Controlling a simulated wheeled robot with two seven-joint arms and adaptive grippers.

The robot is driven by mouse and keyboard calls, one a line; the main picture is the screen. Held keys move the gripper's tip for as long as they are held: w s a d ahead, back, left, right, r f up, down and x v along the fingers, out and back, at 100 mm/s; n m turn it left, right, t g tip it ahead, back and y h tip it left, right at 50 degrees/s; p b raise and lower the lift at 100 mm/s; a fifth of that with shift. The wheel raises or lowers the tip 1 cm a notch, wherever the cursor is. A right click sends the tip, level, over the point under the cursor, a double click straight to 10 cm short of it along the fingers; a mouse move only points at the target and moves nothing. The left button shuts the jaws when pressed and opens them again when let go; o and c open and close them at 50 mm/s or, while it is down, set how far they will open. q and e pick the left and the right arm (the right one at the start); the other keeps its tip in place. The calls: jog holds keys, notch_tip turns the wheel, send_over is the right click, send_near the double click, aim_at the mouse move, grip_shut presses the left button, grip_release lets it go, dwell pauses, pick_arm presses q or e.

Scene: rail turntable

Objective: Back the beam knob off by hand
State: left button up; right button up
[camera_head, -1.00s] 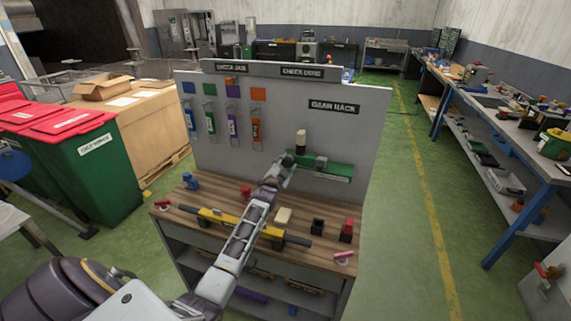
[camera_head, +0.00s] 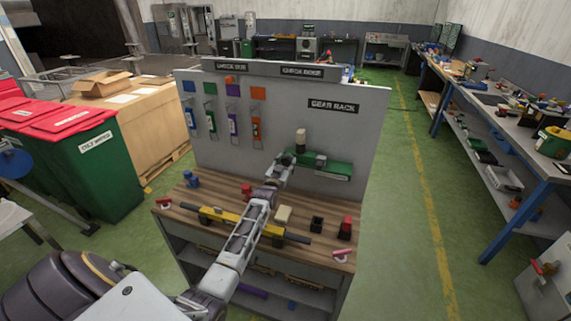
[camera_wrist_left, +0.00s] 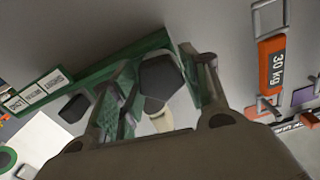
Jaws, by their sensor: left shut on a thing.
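My left gripper (camera_head: 287,158) reaches up to the left end of the green gear rack (camera_head: 338,168) on the grey upright panel. In the left wrist view its two fingers (camera_wrist_left: 158,88) are closed about a dark, faceted knob (camera_wrist_left: 161,76) in front of the green rack (camera_wrist_left: 62,82). I take this as the beam knob; the fingers hide its sides. A pale piece with a dark base (camera_head: 301,141) stands just above the gripper in the head view. My right gripper is not in view.
The wooden bench top (camera_head: 185,212) lies below my arm. On it are a yellow bar (camera_head: 225,216) with dark ends, a cream block (camera_head: 283,214), a black block (camera_head: 317,224) and a red-topped block (camera_head: 345,228).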

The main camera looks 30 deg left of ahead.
pick_arm(q)
jog(key=shift+f, duration=0.15)
jog(key=o, duration=0.9)
jog(key=shift+s, duration=0.15)
jog(key=shift+v, duration=5.9)
jog(key=shift+d, duration=0.1)
jog(key=shift+d, duration=0.1)
